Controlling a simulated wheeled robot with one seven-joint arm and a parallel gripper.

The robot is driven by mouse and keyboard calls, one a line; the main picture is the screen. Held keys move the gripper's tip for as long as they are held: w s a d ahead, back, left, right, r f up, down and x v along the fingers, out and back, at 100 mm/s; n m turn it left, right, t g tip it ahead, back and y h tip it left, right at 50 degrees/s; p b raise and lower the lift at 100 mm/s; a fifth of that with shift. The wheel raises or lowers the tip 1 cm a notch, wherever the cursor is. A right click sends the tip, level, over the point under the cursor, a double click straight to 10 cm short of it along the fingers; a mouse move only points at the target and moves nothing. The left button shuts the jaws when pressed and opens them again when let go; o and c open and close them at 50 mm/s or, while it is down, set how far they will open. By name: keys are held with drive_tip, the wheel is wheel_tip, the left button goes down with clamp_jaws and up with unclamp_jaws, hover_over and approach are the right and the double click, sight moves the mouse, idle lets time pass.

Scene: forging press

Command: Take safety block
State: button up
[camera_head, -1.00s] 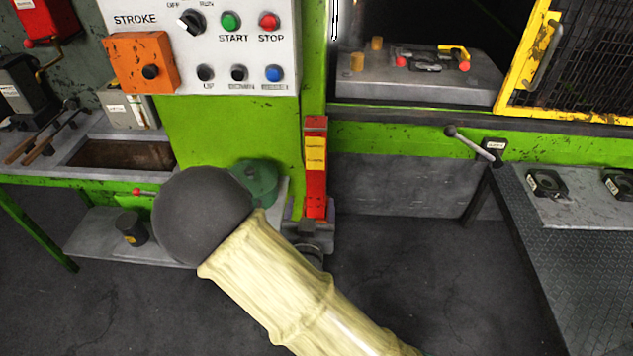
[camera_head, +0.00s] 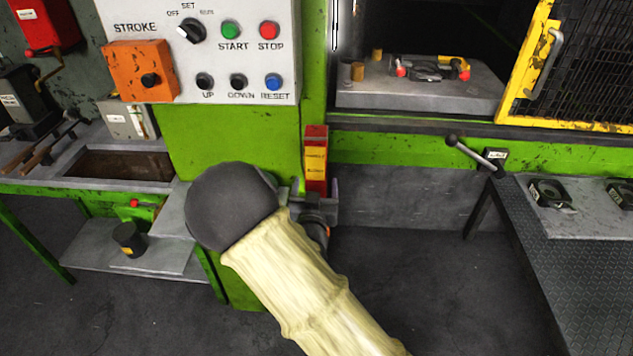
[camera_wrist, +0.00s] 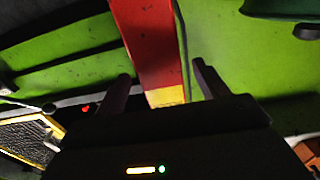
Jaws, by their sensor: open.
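The safety block is a red upright bar with a yellow label (camera_head: 316,158), standing against the green press frame below the control panel in the head view. My arm covers its lower part there. In the wrist view the red and yellow block (camera_wrist: 150,45) runs down between the two dark fingers of my gripper (camera_wrist: 163,85). The gripper is open, with a finger on each side of the block and gaps visible. I cannot tell how deep the block sits between the fingers. In the head view only part of the gripper (camera_head: 318,205) shows, beside the block.
The control panel (camera_head: 205,55) with knob and buttons hangs above left. A die (camera_head: 420,95) lies in the press opening, with a yellow mesh guard (camera_head: 530,75) at right. A lever (camera_head: 472,153) sticks out near the right table (camera_head: 570,260). A shelf (camera_head: 165,262) is at left.

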drive_tip(key=shift+w, duration=0.2)
drive_tip(key=w, duration=0.1)
drive_tip(key=w+p, duration=0.1)
drive_tip(key=w, duration=0.2)
drive_tip(key=shift+w+r+p, duration=0.35)
drive_tip(key=shift+r+p, duration=0.05)
drive_tip(key=shift+w, duration=0.2)
clamp_jaws()
idle(0.4)
